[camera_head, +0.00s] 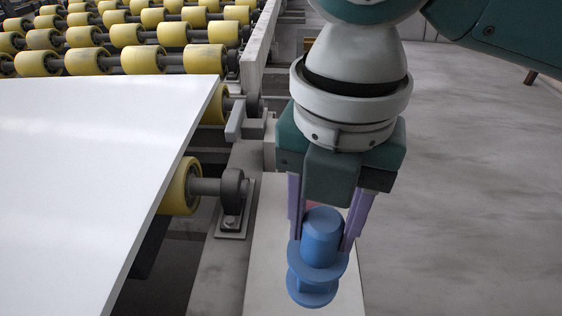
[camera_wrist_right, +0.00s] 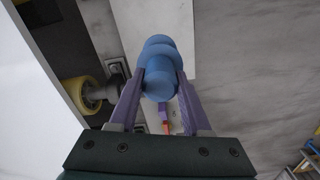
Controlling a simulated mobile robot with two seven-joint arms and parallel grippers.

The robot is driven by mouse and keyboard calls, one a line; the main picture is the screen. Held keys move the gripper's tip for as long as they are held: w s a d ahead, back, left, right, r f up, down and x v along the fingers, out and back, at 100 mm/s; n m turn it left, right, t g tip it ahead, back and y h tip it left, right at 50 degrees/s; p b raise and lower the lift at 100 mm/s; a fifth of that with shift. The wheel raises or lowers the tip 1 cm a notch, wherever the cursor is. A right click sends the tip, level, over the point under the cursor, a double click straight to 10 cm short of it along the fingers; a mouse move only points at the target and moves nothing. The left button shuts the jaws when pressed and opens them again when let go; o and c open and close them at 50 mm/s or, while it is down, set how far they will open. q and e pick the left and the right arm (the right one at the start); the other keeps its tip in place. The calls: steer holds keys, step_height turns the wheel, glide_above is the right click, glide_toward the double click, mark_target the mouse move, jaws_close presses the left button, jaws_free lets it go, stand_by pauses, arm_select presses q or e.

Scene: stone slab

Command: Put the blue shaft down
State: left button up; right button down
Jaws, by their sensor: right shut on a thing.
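The blue shaft (camera_head: 321,238) is a stepped cylinder with wide round flanges. My right gripper (camera_head: 325,235) is shut on it, with one purple finger on each side. In the head view it is held over a pale narrow slab (camera_head: 268,262) beside the rollers; whether it touches that surface I cannot tell. In the right wrist view the blue shaft (camera_wrist_right: 160,70) lies between the two purple fingers, its flanged part pointing away from the wrist. My left gripper is not in view.
A large white stone slab (camera_head: 95,170) lies on the left over a conveyor with yellow rollers (camera_head: 180,185). A roller bracket (camera_head: 232,210) stands close left of my right gripper. A small red and purple object (camera_wrist_right: 166,125) shows beneath the gripper.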

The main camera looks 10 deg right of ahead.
mark_target(315, 265)
step_height(315, 265, down, 8)
steer(key=shift+f+b, duration=0.1)
steer(key=shift+b, duration=0.75)
steer(key=shift+f, duration=0.1)
steer(key=shift+c, duration=1.8)
jaws_free()
